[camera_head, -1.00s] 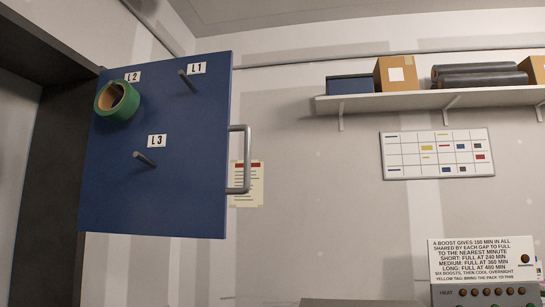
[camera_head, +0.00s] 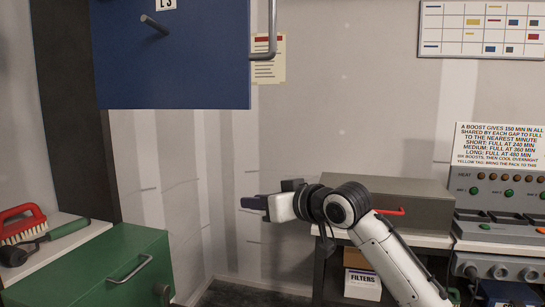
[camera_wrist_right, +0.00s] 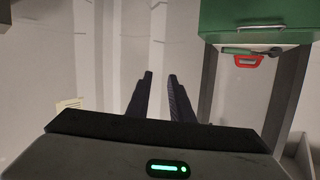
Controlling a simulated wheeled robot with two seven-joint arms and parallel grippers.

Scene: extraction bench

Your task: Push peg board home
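The blue peg board (camera_head: 190,60) hangs at the upper left of the head view, cut off by the top edge. One peg (camera_head: 154,24) by the L3 label shows. Its grey bar handle (camera_head: 265,48) is on its right edge. My right gripper (camera_head: 245,202) is below and apart from the board, pointing left. In the right wrist view its two dark fingers (camera_wrist_right: 158,90) are apart with nothing between them. My left gripper is not in view.
A green cabinet (camera_head: 100,265) stands at lower left, with a red brush (camera_head: 20,225) on the white top beside it. A grey box (camera_head: 400,200) and a control panel (camera_head: 500,190) are on the right.

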